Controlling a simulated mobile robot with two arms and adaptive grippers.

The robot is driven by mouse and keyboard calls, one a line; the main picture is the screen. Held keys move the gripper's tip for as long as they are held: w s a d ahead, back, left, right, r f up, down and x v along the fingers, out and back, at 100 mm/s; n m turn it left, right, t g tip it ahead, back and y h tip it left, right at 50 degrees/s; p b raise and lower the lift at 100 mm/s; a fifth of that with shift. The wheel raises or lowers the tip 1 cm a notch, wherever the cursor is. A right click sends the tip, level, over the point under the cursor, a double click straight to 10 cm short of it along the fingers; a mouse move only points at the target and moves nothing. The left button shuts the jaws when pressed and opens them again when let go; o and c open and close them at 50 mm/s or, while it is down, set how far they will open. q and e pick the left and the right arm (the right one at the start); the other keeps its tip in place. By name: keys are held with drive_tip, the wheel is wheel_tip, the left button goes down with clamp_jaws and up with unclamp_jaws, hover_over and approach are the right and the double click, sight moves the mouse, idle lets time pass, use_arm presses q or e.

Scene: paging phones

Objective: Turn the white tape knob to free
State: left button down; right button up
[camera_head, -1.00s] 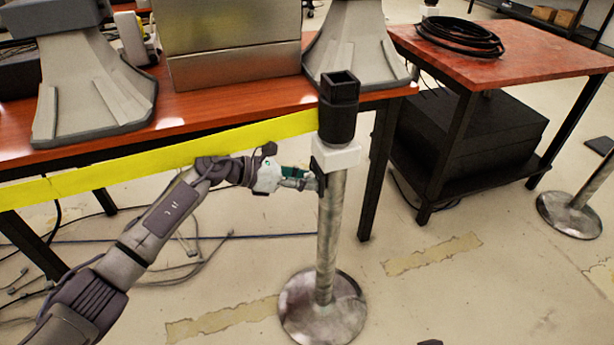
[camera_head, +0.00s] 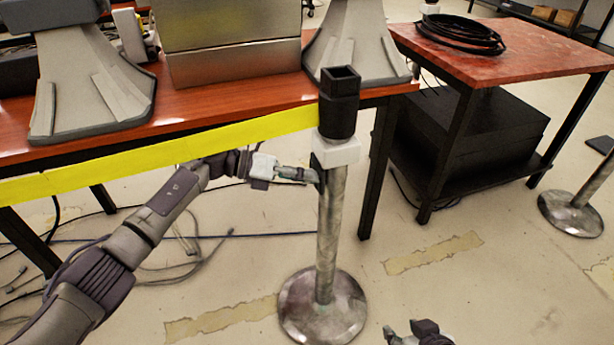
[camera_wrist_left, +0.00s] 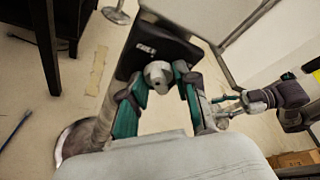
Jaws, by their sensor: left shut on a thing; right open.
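The white tape knob (camera_head: 336,152) is a blocky collar on the metal post (camera_head: 330,235), just under its black square head (camera_head: 338,105). Yellow tape (camera_head: 235,135) runs left from the head. My left gripper (camera_head: 318,176) reaches in from the left at the post, at the knob's lower left; its fingertips are hard to see there. My right gripper (camera_head: 408,334) is open and empty at the bottom edge, right of the post's base.
A red-brown table (camera_head: 220,112) with metal boxes stands behind the tape. A smaller table (camera_head: 540,60) at right carries coiled black cable (camera_head: 460,38). Loose cables (camera_head: 190,260) lie on the floor at left. The floor right of the post is mostly clear.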

idle(0.4)
use_arm(q)
drive_tip(key=c, duration=1.2)
unclamp_jaws()
drive_tip(key=shift+a, duration=0.15)
drive_tip(key=v, duration=1.1)
drive_tip(key=shift+a, duration=0.4)
